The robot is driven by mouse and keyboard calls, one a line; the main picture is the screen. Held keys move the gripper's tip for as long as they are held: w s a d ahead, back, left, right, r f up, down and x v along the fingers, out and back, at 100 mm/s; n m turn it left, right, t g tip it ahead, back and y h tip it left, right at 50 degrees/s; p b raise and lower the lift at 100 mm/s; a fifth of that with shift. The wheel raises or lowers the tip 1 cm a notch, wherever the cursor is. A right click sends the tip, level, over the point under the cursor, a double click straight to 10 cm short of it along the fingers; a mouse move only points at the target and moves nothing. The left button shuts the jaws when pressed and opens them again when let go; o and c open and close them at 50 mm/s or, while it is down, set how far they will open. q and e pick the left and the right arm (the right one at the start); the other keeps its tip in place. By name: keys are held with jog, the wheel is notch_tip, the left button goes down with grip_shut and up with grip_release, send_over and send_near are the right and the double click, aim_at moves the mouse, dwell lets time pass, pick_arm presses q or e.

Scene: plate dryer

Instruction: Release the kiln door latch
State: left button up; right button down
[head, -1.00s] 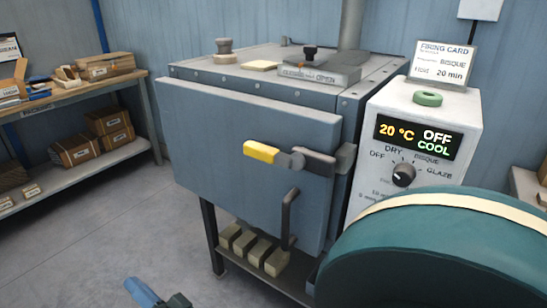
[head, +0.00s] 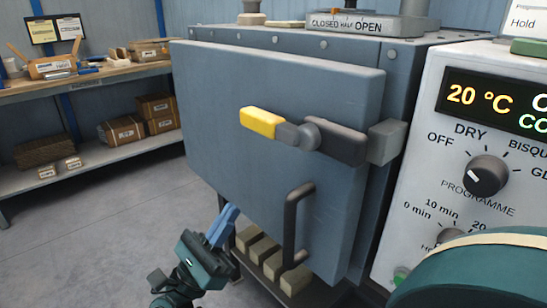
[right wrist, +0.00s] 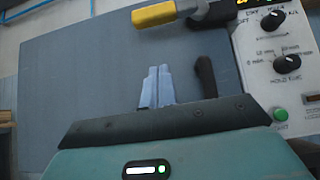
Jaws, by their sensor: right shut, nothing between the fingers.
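The kiln door (head: 250,150) is a flat blue-grey panel and looks shut. Its latch is a lever with a yellow grip (head: 261,122) at left, a round grey pivot (head: 306,134) and a dark bar (head: 342,145) reaching the grey catch block (head: 387,142) at right. The lever lies nearly level. My right gripper (head: 229,213) is shut and empty, below and left of the yellow grip, apart from it. In the right wrist view the blue fingers (right wrist: 158,72) are together, and the yellow grip (right wrist: 154,15) is above them. My left gripper is not in view.
A dark pull handle (head: 297,225) stands out from the door, right of my right gripper. The control box (head: 480,130) stands at right. Bricks (head: 262,252) lie on the stand below. A shelf bench (head: 100,82) is at left, with clear floor between.

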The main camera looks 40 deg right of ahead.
aim_at(282, 125)
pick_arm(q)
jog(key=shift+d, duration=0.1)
pick_arm(e)
jog(key=shift+s+d+m+g, duration=0.1)
jog(key=shift+m+g, duration=0.2)
jog(key=shift+g, duration=0.2)
